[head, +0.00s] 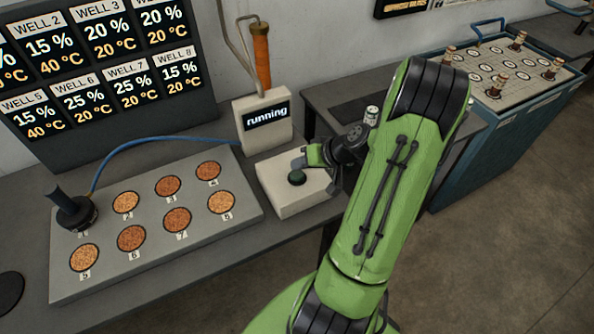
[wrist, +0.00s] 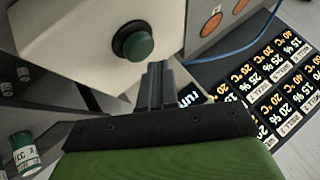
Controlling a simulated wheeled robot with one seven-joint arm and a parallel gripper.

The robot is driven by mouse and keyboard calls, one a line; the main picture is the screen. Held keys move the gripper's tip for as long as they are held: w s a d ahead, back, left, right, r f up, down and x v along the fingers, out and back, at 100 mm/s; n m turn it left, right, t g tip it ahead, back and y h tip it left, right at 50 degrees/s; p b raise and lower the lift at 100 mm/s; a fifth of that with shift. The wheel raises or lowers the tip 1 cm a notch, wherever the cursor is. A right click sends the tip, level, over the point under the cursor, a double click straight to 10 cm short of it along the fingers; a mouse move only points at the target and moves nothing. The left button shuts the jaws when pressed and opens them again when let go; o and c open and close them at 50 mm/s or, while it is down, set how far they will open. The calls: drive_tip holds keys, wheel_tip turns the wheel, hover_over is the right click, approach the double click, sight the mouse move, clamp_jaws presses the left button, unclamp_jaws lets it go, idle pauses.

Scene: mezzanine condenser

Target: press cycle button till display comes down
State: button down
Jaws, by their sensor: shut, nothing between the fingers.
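The cycle button (head: 297,177) is a dark green round button on a pale box (head: 290,203). In the wrist view the green button (wrist: 138,45) shows with a black collar on the box's pale face. My gripper (head: 308,158) is shut and empty, just behind the button in the head view. In the wrist view the shut fingertips (wrist: 158,72) are close beside the button; I cannot tell whether they touch it. The small display (head: 266,115) behind the box reads "running". It is partly hidden by my fingers in the wrist view (wrist: 190,94).
A plate with numbered, grain-filled wells (head: 155,225) lies left of the box, with a black knobbed tool (head: 75,210) on its corner. A large well board (head: 105,75) stands behind. An orange-handled rod (head: 262,60) rises behind the display. A blue cart (head: 500,125) is at right.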

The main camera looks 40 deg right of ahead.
sight(300, 174)
wheel_tip(300, 174, up, 5)
drive_tip(key=p, duration=0.3)
drive_tip(key=shift+r+p, duration=0.1)
drive_tip(key=shift+p, duration=0.3)
idle(0.6)
drive_tip(key=s+a+r+n+g+h, duration=0.1)
drive_tip(key=a+r+n+g, duration=0.1)
drive_tip(key=a+r, duration=0.5)
drive_tip(key=s+a+r+n+g+h, duration=0.1)
drive_tip(key=a+r+n+g, duration=0.15)
drive_tip(key=a, duration=0.75)
drive_tip(key=s+a+r, duration=0.3)
drive_tip(key=s, duration=0.3)
drive_tip(key=s+a+r+t+h, duration=0.1)
drive_tip(key=s+a+r, duration=0.2)
drive_tip(key=s, duration=0.3)
drive_tip(key=shift+s+a+r+n, duration=0.25)
drive_tip(key=shift+s+n, duration=0.1)
drive_tip(key=shift+s, duration=0.05)
